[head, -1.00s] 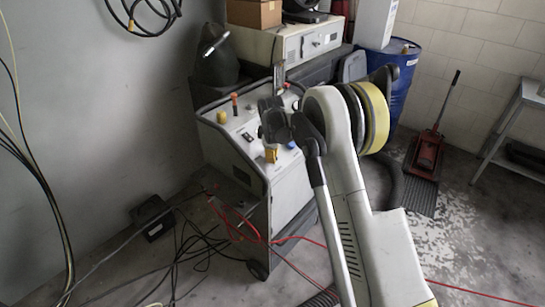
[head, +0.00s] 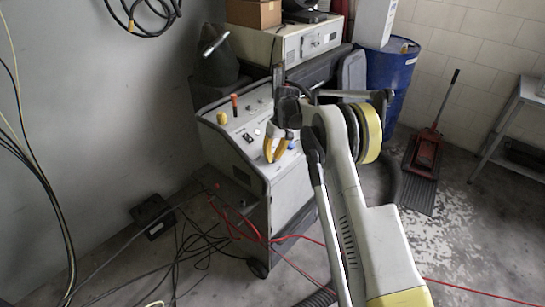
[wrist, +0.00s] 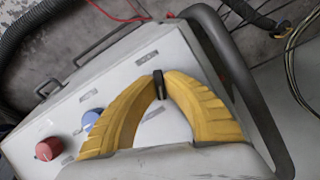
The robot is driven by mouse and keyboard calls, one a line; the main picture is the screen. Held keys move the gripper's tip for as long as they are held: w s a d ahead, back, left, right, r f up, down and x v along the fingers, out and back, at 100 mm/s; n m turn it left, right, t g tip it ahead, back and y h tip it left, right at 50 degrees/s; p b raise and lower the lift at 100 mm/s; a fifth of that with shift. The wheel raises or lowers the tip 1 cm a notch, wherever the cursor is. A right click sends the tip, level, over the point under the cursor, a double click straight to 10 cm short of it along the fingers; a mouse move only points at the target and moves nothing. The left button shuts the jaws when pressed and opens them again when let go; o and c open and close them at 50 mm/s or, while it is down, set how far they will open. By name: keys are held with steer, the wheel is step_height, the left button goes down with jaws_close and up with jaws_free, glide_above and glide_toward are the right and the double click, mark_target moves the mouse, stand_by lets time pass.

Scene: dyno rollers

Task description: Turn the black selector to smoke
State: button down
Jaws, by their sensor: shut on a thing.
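The black selector (wrist: 158,84) is a small, narrow black lever on the white control panel (wrist: 150,50). In the wrist view it stands between the tips of my two yellow fingers. My gripper (wrist: 160,80) is shut on it, with the fingers bowed apart behind the tips. Small labels lie around it, but their words are too small to read. In the head view my gripper (head: 272,150) is over the right part of the console top (head: 240,128). The selector itself cannot be made out there.
A blue knob (wrist: 90,118) and a red knob (wrist: 48,149) are left of my fingers in the wrist view. A curved grey rail (wrist: 240,70) runs along the panel's edge.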

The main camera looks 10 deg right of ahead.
steer(key=shift+m+y, duration=0.7)
steer(key=shift+m, duration=1)
steer(key=c, duration=1.5)
jaws_free()
steer(key=v, duration=1.2)
steer(key=shift+w+d, duration=0.1)
